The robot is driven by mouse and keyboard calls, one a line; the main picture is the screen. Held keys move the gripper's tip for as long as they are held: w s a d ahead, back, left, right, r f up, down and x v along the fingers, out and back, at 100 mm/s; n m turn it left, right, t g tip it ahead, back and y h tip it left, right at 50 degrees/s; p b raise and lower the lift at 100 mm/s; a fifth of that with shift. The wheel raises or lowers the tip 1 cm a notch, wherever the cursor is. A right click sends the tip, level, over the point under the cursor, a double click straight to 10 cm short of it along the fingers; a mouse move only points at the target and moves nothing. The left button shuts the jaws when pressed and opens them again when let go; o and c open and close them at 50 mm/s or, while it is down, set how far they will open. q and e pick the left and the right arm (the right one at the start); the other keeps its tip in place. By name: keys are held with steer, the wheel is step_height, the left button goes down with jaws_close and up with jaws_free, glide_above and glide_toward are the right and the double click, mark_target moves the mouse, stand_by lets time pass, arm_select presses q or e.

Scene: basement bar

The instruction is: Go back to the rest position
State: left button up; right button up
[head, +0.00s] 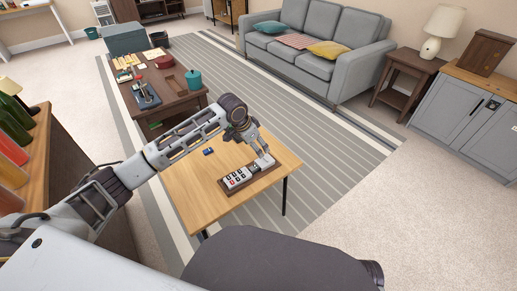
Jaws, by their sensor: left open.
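My left gripper (263,156) is at the far right end of a small brown tray (225,189) on the light wooden table. It is open, its fingers pointing down. The tray holds several pale tiles with dark and red marks (238,178). One pale tile (265,161) is at the fingertips; whether they touch it I cannot tell. My left arm reaches in from the left across the table. My right gripper is not in view.
A small blue object (208,151) lies on the light wooden table (190,190). Behind is a dark coffee table (177,98) with several items. A grey sofa (315,60) and grey cabinet (470,115) stand farther off. Bottles (12,125) line a counter at left. The striped rug is clear at right.

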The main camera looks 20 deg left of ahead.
arm_select(q)
steer(key=shift+s+r, duration=0.15)
steer(key=shift+r, duration=0.25)
steer(key=shift+f, duration=0.1)
